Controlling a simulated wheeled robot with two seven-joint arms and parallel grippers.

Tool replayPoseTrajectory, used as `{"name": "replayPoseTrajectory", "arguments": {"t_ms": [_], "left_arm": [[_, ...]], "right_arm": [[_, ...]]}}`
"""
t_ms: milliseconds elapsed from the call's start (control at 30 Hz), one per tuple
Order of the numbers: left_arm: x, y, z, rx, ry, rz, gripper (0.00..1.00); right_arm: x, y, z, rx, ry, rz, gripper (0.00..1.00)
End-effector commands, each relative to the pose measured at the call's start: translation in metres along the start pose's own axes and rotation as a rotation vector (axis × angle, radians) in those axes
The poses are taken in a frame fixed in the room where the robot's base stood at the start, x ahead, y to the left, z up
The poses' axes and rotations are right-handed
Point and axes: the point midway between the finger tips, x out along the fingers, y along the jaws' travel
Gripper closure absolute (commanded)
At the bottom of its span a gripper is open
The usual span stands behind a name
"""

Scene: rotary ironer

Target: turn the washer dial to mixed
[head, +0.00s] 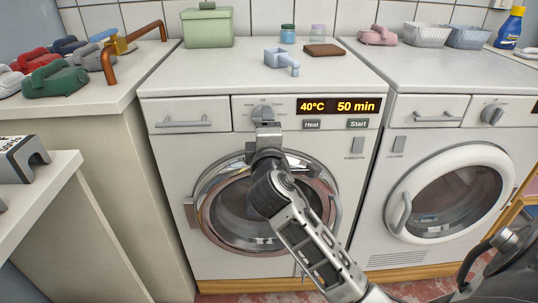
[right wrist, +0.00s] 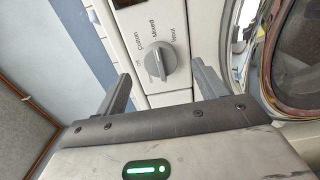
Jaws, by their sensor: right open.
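The washer (head: 215,160) stands in the middle of the head view, its round door shut. Its grey dial (head: 262,112) sits on the top panel, left of a lit display (head: 338,106) reading 40°C and 50 min. In the right wrist view the dial (right wrist: 165,63) has labels around it, including Cotton, Mixed and Wool. My right gripper (head: 266,130) is in front of the panel, just below the dial. In the wrist view its open fingers (right wrist: 161,70) lie on either side of the dial, with gaps. My left gripper is not in view.
A dryer (head: 400,160) stands to the right. Folded cloths (head: 55,78) lie on the left counter. Heat and Start buttons (head: 357,124) sit below the display.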

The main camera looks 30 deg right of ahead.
Motion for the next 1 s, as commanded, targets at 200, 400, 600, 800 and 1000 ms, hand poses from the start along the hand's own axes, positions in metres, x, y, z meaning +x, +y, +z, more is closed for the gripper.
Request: {"name": "replayPoseTrajectory", "arguments": {"t_ms": [200,400,600,800,1000], "left_arm": [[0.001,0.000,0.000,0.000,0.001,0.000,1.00],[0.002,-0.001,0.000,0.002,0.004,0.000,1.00],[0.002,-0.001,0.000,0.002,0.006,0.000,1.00],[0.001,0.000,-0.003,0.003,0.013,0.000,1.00],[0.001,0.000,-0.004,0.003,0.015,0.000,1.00]], "right_arm": [[-0.057,-0.002,0.000,0.002,0.003,-0.004,0.29],[-0.095,-0.002,0.000,0.002,0.001,-0.006,0.29],[-0.113,-0.001,0.000,0.001,0.001,-0.002,0.29],[-0.116,0.000,0.000,0.000,0.000,-0.002,0.29],[-0.115,0.000,0.000,0.000,0.000,-0.002,0.29]]}}
